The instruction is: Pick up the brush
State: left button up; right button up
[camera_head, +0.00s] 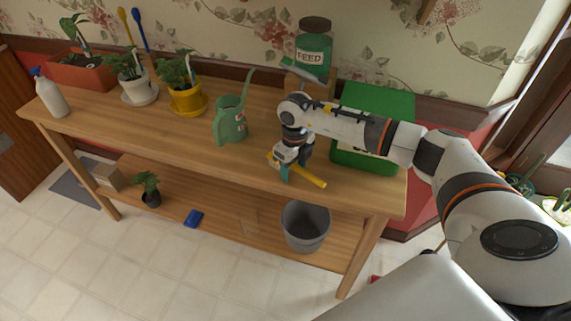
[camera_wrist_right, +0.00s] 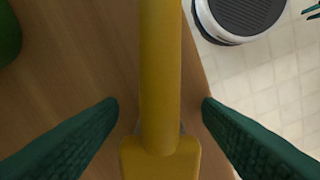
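A yellow long-handled tool (camera_head: 312,178), which I take to be the brush, lies near the front edge of the wooden table. My right gripper (camera_head: 285,169) points down over it. In the right wrist view the yellow handle (camera_wrist_right: 160,75) runs between the two green fingers of this gripper (camera_wrist_right: 160,106). The fingers are apart, with a gap on each side of the handle. The gripper hides part of the tool in the head view, and I cannot see any bristles. My left gripper is not in view.
A green watering can (camera_head: 230,122) stands left of my right gripper. A green box (camera_head: 377,105) and a feed jar (camera_head: 313,48) are behind it. Potted plants (camera_head: 186,85) and a spray bottle (camera_head: 50,95) stand further left. A grey bucket (camera_head: 305,228) is on the shelf below.

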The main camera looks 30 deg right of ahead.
jog(key=c, duration=1.1)
jog(key=shift+o, duration=0.2)
notch_tip(320, 180, up, 10)
jog(key=shift+r+b, duration=0.1)
jog(key=shift+b, duration=0.8)
